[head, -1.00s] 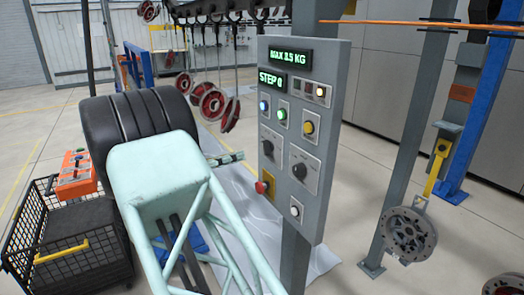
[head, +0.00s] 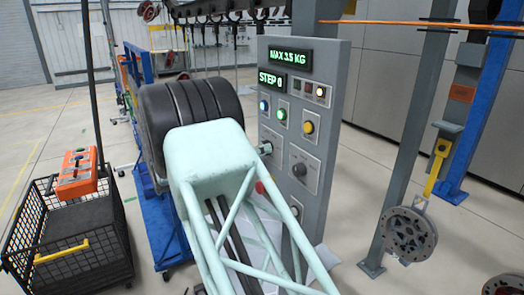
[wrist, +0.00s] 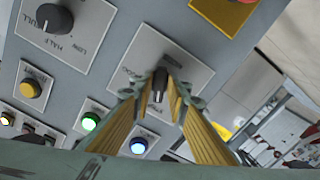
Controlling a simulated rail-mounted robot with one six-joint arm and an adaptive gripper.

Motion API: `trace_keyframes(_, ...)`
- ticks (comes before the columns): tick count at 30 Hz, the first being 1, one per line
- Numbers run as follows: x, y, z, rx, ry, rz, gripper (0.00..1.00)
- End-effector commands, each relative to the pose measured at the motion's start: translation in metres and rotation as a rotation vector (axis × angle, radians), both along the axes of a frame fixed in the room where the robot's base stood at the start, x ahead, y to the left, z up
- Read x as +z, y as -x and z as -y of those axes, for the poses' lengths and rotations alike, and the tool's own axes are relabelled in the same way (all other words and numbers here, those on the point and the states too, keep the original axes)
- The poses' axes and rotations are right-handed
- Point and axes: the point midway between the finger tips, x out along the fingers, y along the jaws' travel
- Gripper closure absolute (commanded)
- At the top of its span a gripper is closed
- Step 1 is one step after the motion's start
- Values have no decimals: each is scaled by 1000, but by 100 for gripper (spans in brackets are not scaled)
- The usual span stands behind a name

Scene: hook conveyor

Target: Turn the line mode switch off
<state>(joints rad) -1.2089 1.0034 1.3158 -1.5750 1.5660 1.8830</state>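A black rotary switch (wrist: 159,86) on a square light plate sits between the fingers of my gripper (wrist: 161,82) in the wrist view. The plate's lettering is too small to read; the other knob is marked FULL, HALF, LOW, so this is likely the line mode switch. The yellow-striped fingers stand apart, one close on each side of the switch. I cannot tell whether they touch it. In the head view the switch (head: 265,149) shows at the panel's left edge, with my pale green arm hiding most of the gripper.
The grey control panel (head: 334,106) also carries the FULL/HALF/LOW knob (wrist: 50,17), a yellow button (wrist: 32,87), a green button (wrist: 90,121), a blue button (wrist: 138,145) and a red emergency stop on yellow. Black rollers (head: 185,110) and a wire cart (head: 68,230) stand left.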

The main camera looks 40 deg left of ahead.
Motion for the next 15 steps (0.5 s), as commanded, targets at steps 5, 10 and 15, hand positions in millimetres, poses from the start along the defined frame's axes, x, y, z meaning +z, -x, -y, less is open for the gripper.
trace_keyframes(5,0,-1,1,0,0,0,85)
trace_keyframes(10,0,-1,1,0,0,0,86)
trace_keyframes(15,0,-1,1,0,0,0,100)
